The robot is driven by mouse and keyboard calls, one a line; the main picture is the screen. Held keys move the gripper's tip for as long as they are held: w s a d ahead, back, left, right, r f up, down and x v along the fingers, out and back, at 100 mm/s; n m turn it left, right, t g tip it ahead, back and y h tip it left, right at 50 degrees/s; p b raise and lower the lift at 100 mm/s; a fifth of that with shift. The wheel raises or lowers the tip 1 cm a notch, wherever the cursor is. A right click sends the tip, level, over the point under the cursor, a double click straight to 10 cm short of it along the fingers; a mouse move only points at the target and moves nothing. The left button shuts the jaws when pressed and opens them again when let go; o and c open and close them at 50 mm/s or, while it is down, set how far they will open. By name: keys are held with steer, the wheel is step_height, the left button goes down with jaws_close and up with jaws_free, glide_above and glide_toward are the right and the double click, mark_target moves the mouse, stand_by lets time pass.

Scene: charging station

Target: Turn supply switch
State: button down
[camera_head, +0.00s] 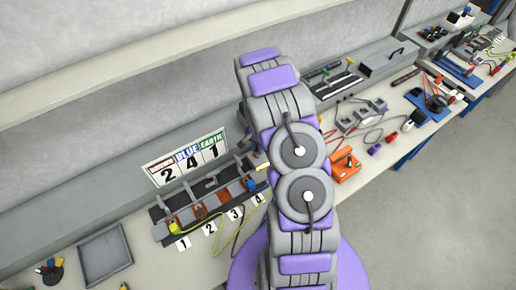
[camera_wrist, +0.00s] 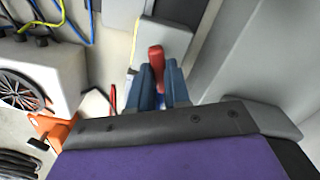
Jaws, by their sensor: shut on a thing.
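The supply switch shows in the wrist view as a red handle (camera_wrist: 156,54) on a grey box (camera_wrist: 172,35). My gripper (camera_wrist: 158,72) has blue fingers, one on each side of the red handle, and is shut on it. The lower part of the handle is hidden between the fingers. In the head view my own arm covers the middle of the bench, and neither the gripper nor the switch can be made out there.
In the wrist view, a light box with a fan grille (camera_wrist: 22,92) and an orange clamp (camera_wrist: 50,128) are at the left. In the head view, a numbered board (camera_head: 186,158), a grey tray (camera_head: 105,254) and an orange box (camera_head: 345,166) sit on the bench.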

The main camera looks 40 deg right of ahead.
steer(key=m, duration=0.4)
steer(key=shift+w+r+m+b, duration=0.1)
steer(key=shift+m+b, duration=0.2)
steer(key=shift+m, duration=0.1)
stand_by(0.5)
steer(key=c, duration=1.1)
jaws_free()
steer(key=shift+r, duration=0.1)
step_height(320, 180, up, 17)
steer(key=shift+r, duration=0.1)
